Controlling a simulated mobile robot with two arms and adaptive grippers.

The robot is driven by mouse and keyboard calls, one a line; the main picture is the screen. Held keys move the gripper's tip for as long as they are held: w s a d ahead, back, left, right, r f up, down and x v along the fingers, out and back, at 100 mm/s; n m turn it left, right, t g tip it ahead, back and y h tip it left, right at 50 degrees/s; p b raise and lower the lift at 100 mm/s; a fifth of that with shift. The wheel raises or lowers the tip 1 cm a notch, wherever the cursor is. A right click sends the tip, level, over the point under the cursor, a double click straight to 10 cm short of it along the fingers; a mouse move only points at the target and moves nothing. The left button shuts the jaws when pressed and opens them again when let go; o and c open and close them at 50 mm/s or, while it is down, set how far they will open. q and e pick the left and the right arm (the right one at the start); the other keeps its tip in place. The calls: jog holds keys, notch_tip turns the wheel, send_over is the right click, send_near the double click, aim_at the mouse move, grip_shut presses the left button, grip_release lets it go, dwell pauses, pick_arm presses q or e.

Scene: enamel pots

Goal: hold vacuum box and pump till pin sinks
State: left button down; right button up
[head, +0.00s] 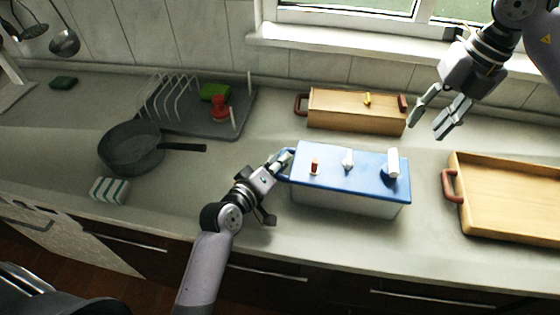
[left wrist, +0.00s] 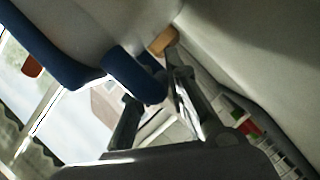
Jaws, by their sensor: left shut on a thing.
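The vacuum box (head: 350,203) is a pale box with a blue lid (head: 330,183), standing on the counter in the head view. On the lid are a small orange-brown pin (head: 314,166), a white knob (head: 348,159) and a white upright pump (head: 393,162). My left gripper (head: 281,163) is shut on the blue handle at the box's left end; the left wrist view shows the handle (left wrist: 135,76) at the fingers. My right gripper (head: 431,121) is open and empty, up and to the right of the pump, apart from it.
A wooden tray (head: 510,195) lies to the right. A dark pan (head: 131,148), a striped sponge (head: 108,191) and a dish rack (head: 185,120) are at the left. The counter between pan and vacuum box is mostly clear.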

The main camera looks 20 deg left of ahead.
aim_at(396, 160)
jog(key=shift+m, duration=0.4)
jog(key=x, duration=1.1)
jog(key=shift+f, duration=0.35)
jog(key=shift+c, duration=0.2)
grip_shut()
